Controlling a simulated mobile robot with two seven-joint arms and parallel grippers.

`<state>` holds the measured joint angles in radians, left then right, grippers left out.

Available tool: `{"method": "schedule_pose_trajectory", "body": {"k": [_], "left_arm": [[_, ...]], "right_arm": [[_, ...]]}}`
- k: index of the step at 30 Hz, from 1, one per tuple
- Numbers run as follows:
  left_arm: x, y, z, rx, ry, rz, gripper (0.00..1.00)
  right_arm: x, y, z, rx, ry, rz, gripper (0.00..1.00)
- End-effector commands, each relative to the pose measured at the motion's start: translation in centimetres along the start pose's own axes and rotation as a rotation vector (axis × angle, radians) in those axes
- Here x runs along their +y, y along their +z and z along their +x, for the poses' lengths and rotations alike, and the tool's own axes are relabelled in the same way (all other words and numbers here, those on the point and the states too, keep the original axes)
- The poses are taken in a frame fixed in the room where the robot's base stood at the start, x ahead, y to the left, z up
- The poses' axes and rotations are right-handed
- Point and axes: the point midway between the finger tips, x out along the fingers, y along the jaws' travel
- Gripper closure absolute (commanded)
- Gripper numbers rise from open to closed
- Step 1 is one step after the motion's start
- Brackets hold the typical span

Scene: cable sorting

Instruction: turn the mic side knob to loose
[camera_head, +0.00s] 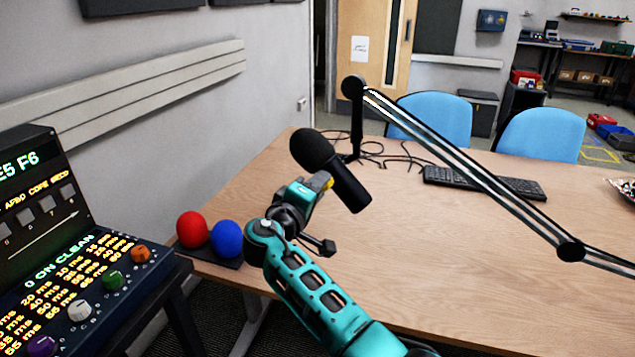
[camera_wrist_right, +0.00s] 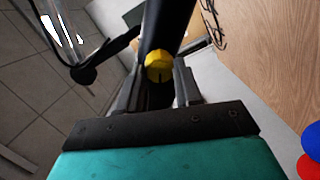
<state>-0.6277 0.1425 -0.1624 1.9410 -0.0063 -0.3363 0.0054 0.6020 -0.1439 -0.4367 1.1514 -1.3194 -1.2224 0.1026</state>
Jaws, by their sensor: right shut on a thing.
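The black microphone (camera_head: 347,185) hangs tilted over the wooden table, its foam head up and to the left. Its yellow side knob (camera_head: 328,183) faces my right gripper (camera_head: 318,186). In the right wrist view the yellow knob (camera_wrist_right: 159,66) sits between the two fingers of my right gripper (camera_wrist_right: 159,80), with a dark slot in its face. The fingers are shut on the knob, on the microphone's side. How far the knob is turned cannot be told. My left gripper is in neither view.
A jointed boom arm (camera_head: 480,180) crosses the table's right side. A keyboard (camera_head: 485,184) and loose cables (camera_head: 400,160) lie behind the microphone. Red (camera_head: 192,229) and blue (camera_head: 227,238) balls sit at the left table edge, near a control panel (camera_head: 75,290).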

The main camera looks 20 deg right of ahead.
Motion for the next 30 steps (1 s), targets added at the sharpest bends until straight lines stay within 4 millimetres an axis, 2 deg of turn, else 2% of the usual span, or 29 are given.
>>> {"method": "schedule_pose_trajectory", "body": {"k": [6, 15, 30], "left_arm": [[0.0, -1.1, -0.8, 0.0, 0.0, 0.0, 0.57], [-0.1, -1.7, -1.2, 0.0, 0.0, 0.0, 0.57], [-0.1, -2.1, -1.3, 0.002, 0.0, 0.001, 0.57]], "right_arm": [[0.3, -0.2, 0.0, -0.009, 0.0, -0.199, 0.96], [0.1, -0.2, 0.0, -0.018, -0.003, -0.41, 0.96], [-0.1, -0.1, 0.0, -0.026, -0.005, -0.536, 0.96]]}}
